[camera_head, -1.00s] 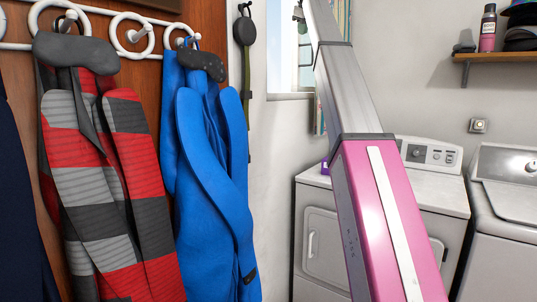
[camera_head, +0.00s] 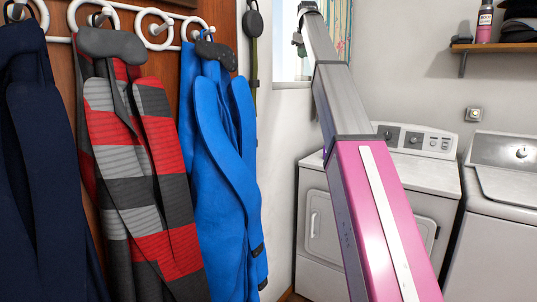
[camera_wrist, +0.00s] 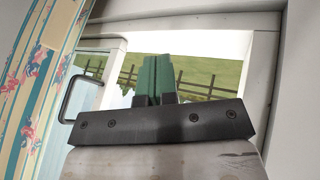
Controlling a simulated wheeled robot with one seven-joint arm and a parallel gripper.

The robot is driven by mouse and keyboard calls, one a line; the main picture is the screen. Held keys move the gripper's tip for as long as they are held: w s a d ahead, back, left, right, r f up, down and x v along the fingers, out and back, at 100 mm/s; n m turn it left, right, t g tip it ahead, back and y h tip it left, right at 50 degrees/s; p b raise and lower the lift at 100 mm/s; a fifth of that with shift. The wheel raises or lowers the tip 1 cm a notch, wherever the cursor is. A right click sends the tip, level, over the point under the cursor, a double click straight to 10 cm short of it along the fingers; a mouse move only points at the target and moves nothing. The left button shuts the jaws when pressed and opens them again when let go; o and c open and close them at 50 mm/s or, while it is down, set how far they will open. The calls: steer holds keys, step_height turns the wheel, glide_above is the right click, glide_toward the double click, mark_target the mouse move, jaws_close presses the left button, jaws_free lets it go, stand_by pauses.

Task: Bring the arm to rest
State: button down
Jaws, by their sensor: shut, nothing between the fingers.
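My pink and grey arm (camera_head: 375,215) reaches up and away through the middle of the head view, toward the window. In the wrist view my gripper (camera_wrist: 157,62) shows as two green fingers side by side, shut and empty, in front of the window (camera_wrist: 215,65). A dark bracket-like wrist part crosses below the fingers. In the head view the fingers cannot be made out at the far end of the arm.
Coats hang at left: navy (camera_head: 45,150), red and grey checked (camera_head: 135,170), blue (camera_head: 215,140). Two white machines (camera_head: 318,220) (camera_head: 500,240) stand at right, under a wooden shelf (camera_head: 515,45). A floral curtain (camera_wrist: 30,70) hangs beside the window.

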steer(key=s+d+f+m+g, duration=0.1)
steer(key=s+f, duration=0.2)
steer(key=f, duration=1.4)
steer(key=s+f+m+g, duration=0.1)
steer(key=s+f+m, duration=0.1)
steer(key=f, duration=1.4)
steer(key=s+d+f+m+g, duration=0.1)
steer(key=s+f, duration=0.2)
steer(key=f, duration=1.4)
steer(key=s+f+m+g, duration=0.1)
steer(key=s+f, duration=0.5)
steer(key=f, duration=0.4)
steer(key=s+f+m+g, duration=0.1)
steer(key=s+f, duration=0.6)
steer(key=f, duration=0.3)
steer(key=s+d+f+m+g, duration=0.1)
steer(key=s+f+m, duration=0.1)
steer(key=s+f, duration=1.3)
steer(key=s, duration=0.4)
steer(key=shift+s+d+f+g, duration=0.2)
steer(key=shift+s+f+g, duration=0.1)
steer(key=shift+s, duration=0.05)
steer(key=shift+d, duration=0.2)
